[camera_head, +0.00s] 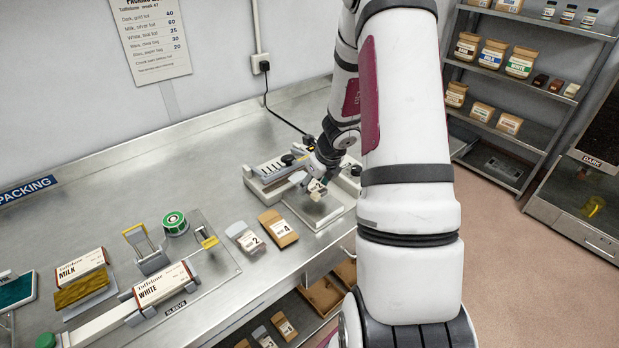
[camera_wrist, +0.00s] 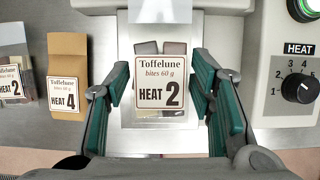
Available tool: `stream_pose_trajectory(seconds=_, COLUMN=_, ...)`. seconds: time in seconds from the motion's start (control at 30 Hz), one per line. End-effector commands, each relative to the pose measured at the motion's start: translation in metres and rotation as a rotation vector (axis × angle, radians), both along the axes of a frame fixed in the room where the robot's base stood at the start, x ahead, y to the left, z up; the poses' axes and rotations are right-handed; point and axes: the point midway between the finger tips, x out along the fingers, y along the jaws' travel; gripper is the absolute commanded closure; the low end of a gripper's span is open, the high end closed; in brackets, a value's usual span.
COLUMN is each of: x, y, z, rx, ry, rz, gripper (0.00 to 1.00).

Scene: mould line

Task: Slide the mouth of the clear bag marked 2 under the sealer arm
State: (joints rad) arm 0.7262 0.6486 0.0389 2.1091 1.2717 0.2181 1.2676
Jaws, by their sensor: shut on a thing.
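My gripper (camera_wrist: 161,84) is shut on a clear bag (camera_wrist: 160,117) labelled "Toffelune bites 60 g, HEAT 2", with its fingers at the left and right sides. Dark and brown pieces show through the plastic behind the label.
Another clear bag marked 2 (camera_head: 245,237) and a brown bag marked 4 (camera_head: 278,228) lie left of the sealer. A heat dial (camera_wrist: 299,88) and a green button (camera_wrist: 305,8) are at its right. A sleeve fixture with a WHITE box (camera_head: 163,283) stands farther left.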

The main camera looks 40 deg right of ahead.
Motion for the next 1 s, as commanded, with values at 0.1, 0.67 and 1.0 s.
stream_pose_trajectory(seconds=0.1, x=0.002, y=-0.001, z=-0.008, rx=0.0, ry=0.0, rz=-0.002, gripper=0.83)
stream_pose_trajectory(seconds=0.67, x=0.016, y=-0.001, z=-0.021, rx=-0.001, ry=0.0, rz=0.003, gripper=0.83)
stream_pose_trajectory(seconds=1.0, x=0.041, y=-0.003, z=-0.024, rx=-0.001, ry=-0.001, rz=0.001, gripper=0.83)
